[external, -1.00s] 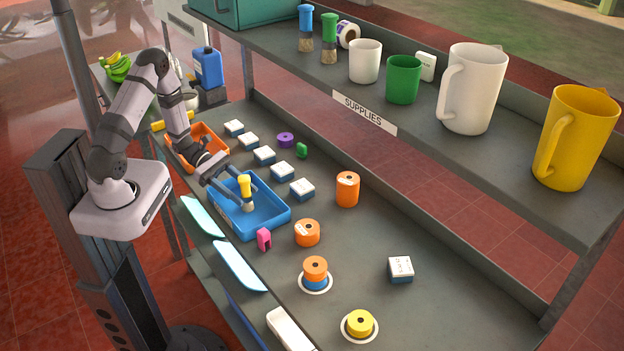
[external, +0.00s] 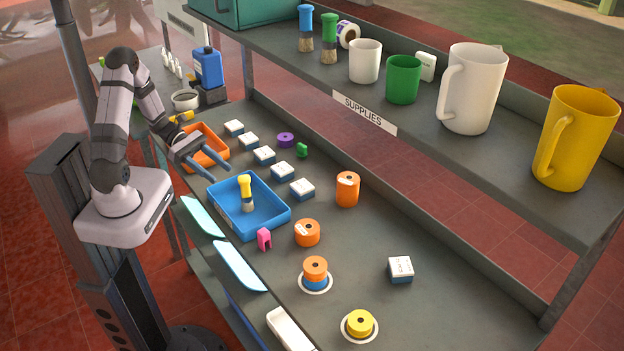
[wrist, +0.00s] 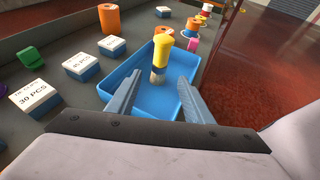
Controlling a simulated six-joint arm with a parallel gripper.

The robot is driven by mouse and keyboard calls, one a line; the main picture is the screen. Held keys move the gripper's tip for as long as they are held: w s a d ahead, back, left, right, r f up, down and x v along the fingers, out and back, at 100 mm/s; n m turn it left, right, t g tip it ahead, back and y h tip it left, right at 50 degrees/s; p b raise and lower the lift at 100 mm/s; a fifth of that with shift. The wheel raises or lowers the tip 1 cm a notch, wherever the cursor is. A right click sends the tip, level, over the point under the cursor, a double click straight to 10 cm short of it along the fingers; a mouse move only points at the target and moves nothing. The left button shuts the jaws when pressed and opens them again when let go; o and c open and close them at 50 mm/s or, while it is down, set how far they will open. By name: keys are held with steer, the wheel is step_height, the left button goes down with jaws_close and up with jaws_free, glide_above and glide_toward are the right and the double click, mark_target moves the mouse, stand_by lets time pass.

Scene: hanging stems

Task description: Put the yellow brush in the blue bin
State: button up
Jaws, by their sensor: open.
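The yellow brush (external: 245,188) stands upright inside the blue bin (external: 277,218), bristles down and yellow handle up. In the wrist view the brush (wrist: 161,54) stands beyond my fingertips, within the walls of the blue bin (wrist: 160,107). My gripper (external: 220,166) is open and empty, up and to the left of the bin in the external view, near the orange bin. In the wrist view my gripper's two fingers (wrist: 158,82) are spread apart with nothing held between them.
An orange bin (external: 219,143) sits behind the blue one. Several white-and-blue boxes (external: 264,156) line the bench to the right. A pink clip (external: 264,239) stands by the blue bin's front corner. The supplies shelf (external: 450,150) overhangs the far side.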

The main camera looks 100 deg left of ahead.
steer(key=shift+s+a+r, duration=0.2)
steer(key=shift+s+r, duration=0.05)
steer(key=shift+s, duration=0.3)
steer(key=w+d+f+m+g+y, duration=0.1)
steer(key=d+m+g, duration=0.5)
steer(key=d+m, duration=0.6)
steer(key=w+d+f+m+g+y, duration=0.1)
steer(key=d+m+g+y, duration=0.3)
steer(key=d+m, duration=0.8)
steer(key=w+m+g, duration=0.1)
steer(key=m+g, duration=0.1)
steer(key=m, duration=0.5)
steer(key=shift+w+d+m+g, duration=0.25)
steer(key=shift+w+m+g, duration=0.05)
